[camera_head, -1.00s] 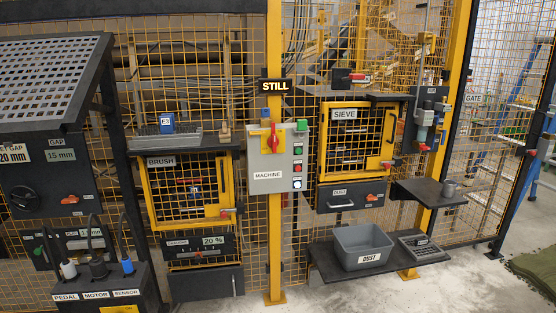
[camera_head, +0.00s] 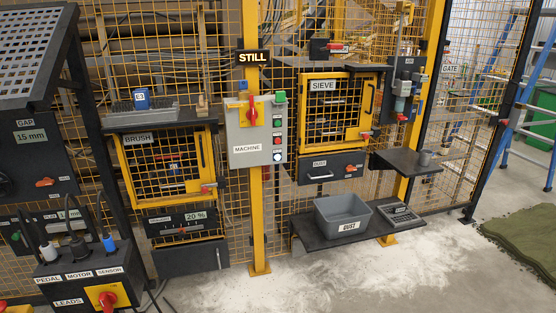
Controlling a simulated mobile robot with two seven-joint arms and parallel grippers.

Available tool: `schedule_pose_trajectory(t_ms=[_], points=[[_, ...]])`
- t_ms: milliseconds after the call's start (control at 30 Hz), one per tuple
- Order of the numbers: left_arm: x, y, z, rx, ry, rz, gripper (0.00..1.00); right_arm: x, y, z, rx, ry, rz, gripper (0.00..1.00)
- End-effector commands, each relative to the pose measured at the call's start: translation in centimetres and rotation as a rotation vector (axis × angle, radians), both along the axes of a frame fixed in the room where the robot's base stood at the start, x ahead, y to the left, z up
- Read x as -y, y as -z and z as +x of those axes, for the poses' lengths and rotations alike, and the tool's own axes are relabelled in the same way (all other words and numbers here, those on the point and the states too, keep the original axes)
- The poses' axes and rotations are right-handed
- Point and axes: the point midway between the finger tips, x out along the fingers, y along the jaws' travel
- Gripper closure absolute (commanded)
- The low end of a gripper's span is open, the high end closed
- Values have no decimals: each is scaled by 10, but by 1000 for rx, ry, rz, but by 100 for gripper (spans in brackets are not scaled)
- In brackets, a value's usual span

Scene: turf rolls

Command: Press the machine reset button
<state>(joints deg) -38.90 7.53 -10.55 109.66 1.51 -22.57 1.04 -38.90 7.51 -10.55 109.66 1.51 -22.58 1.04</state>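The grey machine control box (camera_head: 247,148), labelled MACHINE, is fixed to a yellow post in the middle of the view. It carries a red rotary switch (camera_head: 254,111) on a yellow plate at its upper left. A column of small buttons runs down its right side, with red ones in the middle. The lowest is a pale, bluish-white button (camera_head: 277,157). The button markings are too small to read, so I cannot tell which one is labelled reset. A STILL sign (camera_head: 253,58) is above the box. Neither of my grippers is in view.
A brush cabinet (camera_head: 209,165) is left of the post and a sieve cabinet (camera_head: 374,100) right of it. A low shelf (camera_head: 310,238) below the sieve holds a grey dust bin (camera_head: 330,208). A leads box (camera_head: 60,287) stands front left. The pale, dusty floor before the post is clear.

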Motion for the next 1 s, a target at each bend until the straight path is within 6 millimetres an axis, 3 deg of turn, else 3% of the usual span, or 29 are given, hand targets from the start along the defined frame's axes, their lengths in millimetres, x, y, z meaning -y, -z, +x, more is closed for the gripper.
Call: schedule_pose_trajectory(t_ms=[33,300,1000], points=[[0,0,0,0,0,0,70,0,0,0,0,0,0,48],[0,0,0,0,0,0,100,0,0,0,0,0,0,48],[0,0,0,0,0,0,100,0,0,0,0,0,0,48]])
